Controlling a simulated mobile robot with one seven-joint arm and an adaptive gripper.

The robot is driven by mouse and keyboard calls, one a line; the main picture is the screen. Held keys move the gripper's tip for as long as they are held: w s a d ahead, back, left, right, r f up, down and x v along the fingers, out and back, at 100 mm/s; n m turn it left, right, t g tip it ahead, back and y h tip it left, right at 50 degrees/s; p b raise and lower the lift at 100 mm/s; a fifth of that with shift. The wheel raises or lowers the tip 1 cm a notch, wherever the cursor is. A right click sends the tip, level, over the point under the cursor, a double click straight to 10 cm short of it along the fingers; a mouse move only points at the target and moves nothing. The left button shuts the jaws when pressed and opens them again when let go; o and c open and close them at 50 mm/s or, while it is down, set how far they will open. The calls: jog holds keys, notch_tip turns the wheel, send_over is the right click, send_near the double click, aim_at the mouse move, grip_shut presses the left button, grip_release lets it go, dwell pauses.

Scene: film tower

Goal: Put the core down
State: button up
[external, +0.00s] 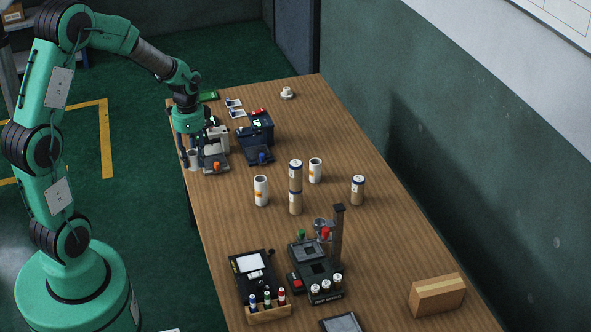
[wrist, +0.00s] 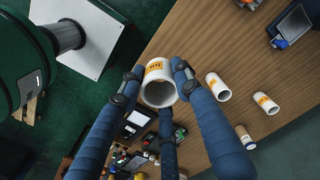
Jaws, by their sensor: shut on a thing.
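My gripper (wrist: 152,80) has blue fingers closed around a white hollow core (wrist: 158,84) with an orange label. In the external view my gripper (external: 190,150) is at the table's far left edge, beside a grey-and-white device (external: 214,155). The held core (external: 194,159) is partly hidden there by the fingers. I cannot tell whether its bottom touches the table. Two similar white cores stand mid-table, one on the left (external: 261,192) and one on the right (external: 315,171).
Brown tubes, two stacked (external: 295,202) and one single (external: 357,191), stand mid-table. A dark blue device (external: 256,135) is right of my gripper. A black machine with a post (external: 338,240), a bottle rack (external: 268,312) and a cardboard box (external: 437,296) are nearer. Bare wood surrounds the tubes.

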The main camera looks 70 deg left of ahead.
jog(key=w+d+r+m, duration=0.1)
jog(key=w+d+m, duration=0.15)
jog(key=w, duration=0.75)
jog(key=w+d+m, duration=0.2)
jog(key=w+d, duration=0.1)
jog(key=w, duration=0.7)
jog(key=w+d+f+m+b, duration=0.15)
jog(key=w+d+m, duration=0.65)
jog(key=w+d, duration=1.7)
notch_tip(320, 180, down, 11)
jog(key=a, duration=0.1)
jog(key=shift+w+b, duration=0.35)
jog(key=shift+r, duration=0.1)
jog(key=shift+f+b, duration=0.7)
jog(key=shift+f, duration=2.4)
jog(key=shift+f+b, duration=0.45)
jog(key=shift+f, duration=1.4)
